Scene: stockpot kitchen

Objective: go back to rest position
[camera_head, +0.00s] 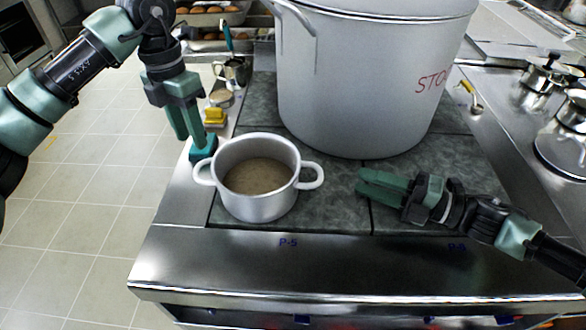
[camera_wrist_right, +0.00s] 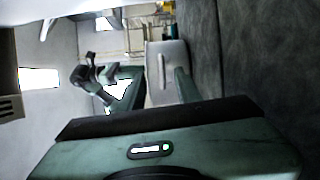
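My left gripper (camera_head: 188,128) points down in the head view, left of and behind the small silver pot. Its two fingers look slightly apart, with nothing seen between them. My right gripper (camera_head: 366,185) lies low over the stove top, right of the small pot. Its fingers are apart and empty. The small two-handled pot (camera_head: 262,205) stands upright on the stove and holds a brownish liquid. Neither gripper appears to touch it. In the right wrist view a light metal surface (camera_wrist_right: 165,72), probably this pot, shows beyond the right fingers.
A large white stockpot (camera_head: 365,90) stands behind, close to my right gripper. A teal block (camera_head: 203,147) sits by the small pot's left rim, below my left gripper. A yellow item (camera_head: 214,115) and a metal jug (camera_head: 232,72) stand behind. Tiled floor (camera_head: 95,200) is clear at left.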

